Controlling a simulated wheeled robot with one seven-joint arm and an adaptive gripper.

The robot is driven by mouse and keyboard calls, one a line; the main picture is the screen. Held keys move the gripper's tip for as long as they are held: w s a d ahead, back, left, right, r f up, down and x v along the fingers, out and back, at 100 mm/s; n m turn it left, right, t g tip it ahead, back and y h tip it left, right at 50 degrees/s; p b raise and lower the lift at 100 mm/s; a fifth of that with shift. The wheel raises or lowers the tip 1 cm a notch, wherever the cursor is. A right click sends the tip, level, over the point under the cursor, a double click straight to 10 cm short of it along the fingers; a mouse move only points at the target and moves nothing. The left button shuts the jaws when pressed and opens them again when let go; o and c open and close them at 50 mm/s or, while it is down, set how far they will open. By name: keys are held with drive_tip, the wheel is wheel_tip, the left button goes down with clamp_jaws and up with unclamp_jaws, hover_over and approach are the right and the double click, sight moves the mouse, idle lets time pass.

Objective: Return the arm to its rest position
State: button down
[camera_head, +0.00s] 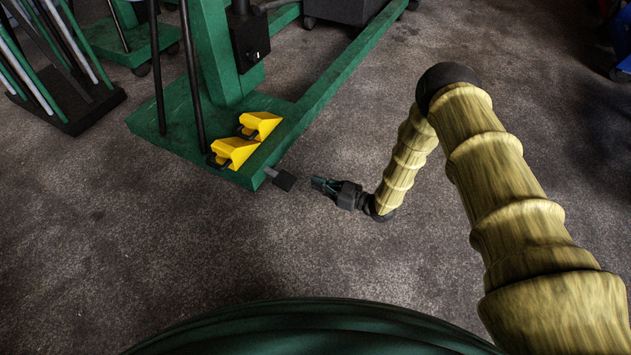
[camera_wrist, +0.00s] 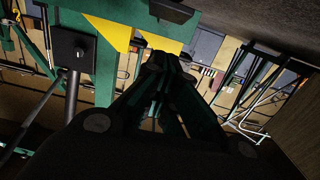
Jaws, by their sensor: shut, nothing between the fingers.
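My arm, in ribbed yellow sleeves, comes in from the right of the head view, bends at a dark elbow and reaches down to my gripper (camera_head: 322,184). The gripper is shut and empty, pointing left above the grey floor.
Two yellow wedge-shaped pieces (camera_head: 236,152) sit on the green base. A black rack with poles (camera_head: 62,105) stands at the far left. A blue object (camera_head: 622,40) is at the upper right edge. The floor (camera_head: 200,260) between my body and the jack is clear.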

idle(0.4)
drive_tip(key=s+d+f+m+g+h+p, duration=0.1)
drive_tip(key=s+d+f+m+h, duration=0.4)
drive_tip(key=s, duration=0.4)
drive_tip(key=s+d+f+m+h, duration=0.2)
drive_tip(key=s+d+m+h, duration=0.25)
drive_tip(key=s+d, duration=0.45)
drive_tip(key=s+d+r+m+g+h+p, duration=0.1)
drive_tip(key=s+d+r+m+g+h, duration=0.3)
drive_tip(key=s, duration=0.9)
drive_tip(key=s+d+r+n+g+h, duration=0.1)
drive_tip(key=s+d+r+g+h, duration=0.3)
drive_tip(key=s, duration=0.9)
wheel_tip(320, 180, up, 36)
drive_tip(key=d+t+y+p, duration=0.1)
drive_tip(key=y+p, duration=0.1)
drive_tip(key=p, duration=3.6)
